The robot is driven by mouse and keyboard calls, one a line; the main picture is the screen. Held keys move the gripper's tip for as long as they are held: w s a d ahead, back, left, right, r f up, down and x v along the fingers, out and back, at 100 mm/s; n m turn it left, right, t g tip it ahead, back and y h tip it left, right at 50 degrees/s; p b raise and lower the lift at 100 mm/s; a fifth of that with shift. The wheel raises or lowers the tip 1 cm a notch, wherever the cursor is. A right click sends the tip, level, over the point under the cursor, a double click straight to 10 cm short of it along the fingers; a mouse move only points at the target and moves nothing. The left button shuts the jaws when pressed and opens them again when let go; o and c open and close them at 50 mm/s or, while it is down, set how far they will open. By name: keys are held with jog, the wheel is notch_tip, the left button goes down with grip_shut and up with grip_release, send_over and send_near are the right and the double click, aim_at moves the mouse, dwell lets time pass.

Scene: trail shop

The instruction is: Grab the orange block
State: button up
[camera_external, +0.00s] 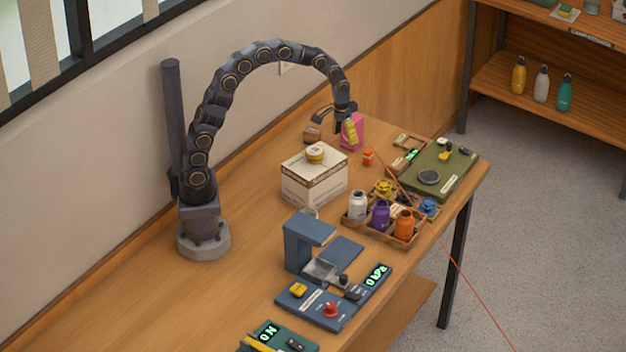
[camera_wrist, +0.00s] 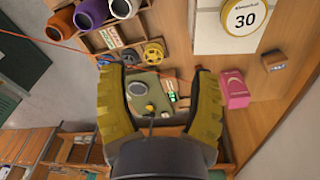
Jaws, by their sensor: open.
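A small orange block (camera_external: 368,158) sits on the wooden table in the external view, just right of the pink box and left of the green mat.
The pink box (camera_external: 352,134) stands close beside my gripper. A white carton (camera_external: 314,178) with a round yellow-topped item is nearer. A wooden tray (camera_external: 381,231) holds bottles. A green mat (camera_external: 458,163) lies right. A thin red line crosses the table near the orange block.

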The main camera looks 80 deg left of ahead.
jog(key=w+a+f+n+y, duration=0.1)
jog(key=w+a+f+n, duration=0.2)
jog(key=w+a+f, duration=0.5)
jog(key=n+t+y, duration=0.1)
jog(key=n+y, duration=0.1)
send_near(368, 151)
jog(key=x, duration=0.5)
jog(key=shift+s+d+f, duration=0.1)
jog(key=shift+d, duration=0.05)
jog(key=shift+x, duration=3.8)
grip_shut()
